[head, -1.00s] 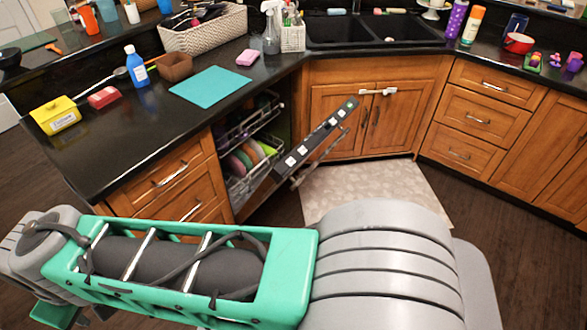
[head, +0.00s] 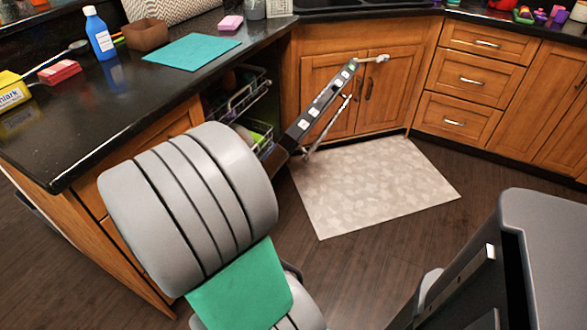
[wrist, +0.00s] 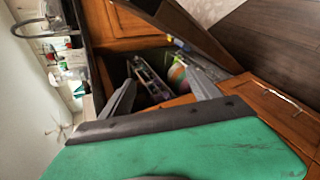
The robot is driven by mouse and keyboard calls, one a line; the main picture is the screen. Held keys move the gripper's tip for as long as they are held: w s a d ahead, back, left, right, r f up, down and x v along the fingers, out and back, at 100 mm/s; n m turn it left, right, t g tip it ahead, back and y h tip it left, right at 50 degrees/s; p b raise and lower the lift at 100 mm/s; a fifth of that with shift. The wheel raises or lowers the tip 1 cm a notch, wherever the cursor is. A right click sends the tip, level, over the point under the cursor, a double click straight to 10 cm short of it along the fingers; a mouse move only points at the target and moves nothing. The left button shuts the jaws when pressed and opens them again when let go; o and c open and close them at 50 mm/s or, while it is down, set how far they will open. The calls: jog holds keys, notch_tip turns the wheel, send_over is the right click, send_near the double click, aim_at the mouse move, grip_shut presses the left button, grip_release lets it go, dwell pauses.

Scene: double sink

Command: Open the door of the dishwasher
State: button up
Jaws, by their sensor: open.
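The dishwasher door (head: 318,108) stands partly open, tilted outward. In the head view its dark top edge with pale buttons runs diagonally in front of the sink cabinet. Inside the dishwasher, a wire rack (head: 247,95) is visible, with dishes below it. The wrist view also shows the door (wrist: 190,32) as a dark slanted panel at the top, and dishes (wrist: 177,72) in the opening. My gripper (wrist: 163,85) is open and empty, its fingers facing the dishwasher opening. My arm hides the gripper and the lower door in the head view.
A black countertop (head: 105,108) runs above the dishwasher, with a blue bottle (head: 100,35) and a teal mat (head: 192,50) on it. Wooden cabinets (head: 333,90) close off the corner. A pale rug (head: 370,185) lies on the floor beside the door.

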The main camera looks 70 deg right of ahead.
aim_at(287, 146)
jog(key=s+d+f+n+g+h+b, duration=0.1)
jog(key=s+d+f+b, duration=0.1)
jog(key=d, duration=0.1)
jog(key=s+d+f+n+g+h+b, duration=0.1)
jog(key=s+d+f+b, duration=0.1)
jog(key=s, duration=0.1)
jog(key=s+d+f+n+h+b, duration=0.2)
jog(key=d, duration=0.1)
jog(key=shift+s+d+f+g, duration=0.2)
jog(key=shift+d+f+g, duration=0.15)
jog(key=shift+g, duration=0.05)
jog(key=s+d+n+h+b, duration=0.1)
jog(key=s+d+n+b, duration=0.1)
jog(key=n, duration=0.1)
jog(key=shift+s+d+g+h, duration=0.1)
jog(key=shift+s+g+h, duration=0.2)
jog(key=shift+h, duration=0.1)
jog(key=shift+s+d+r+n, duration=0.1)
jog(key=shift+d+r+n, duration=0.2)
jog(key=d, duration=0.4)
jog(key=d+b, duration=0.1)
jog(key=d, duration=0.2)
jog(key=shift+s+d+r, duration=0.1)
jog(key=shift+s+r, duration=0.05)
jog(key=shift+s, duration=0.15)
jog(key=shift+c, duration=0.3)
grip_shut()
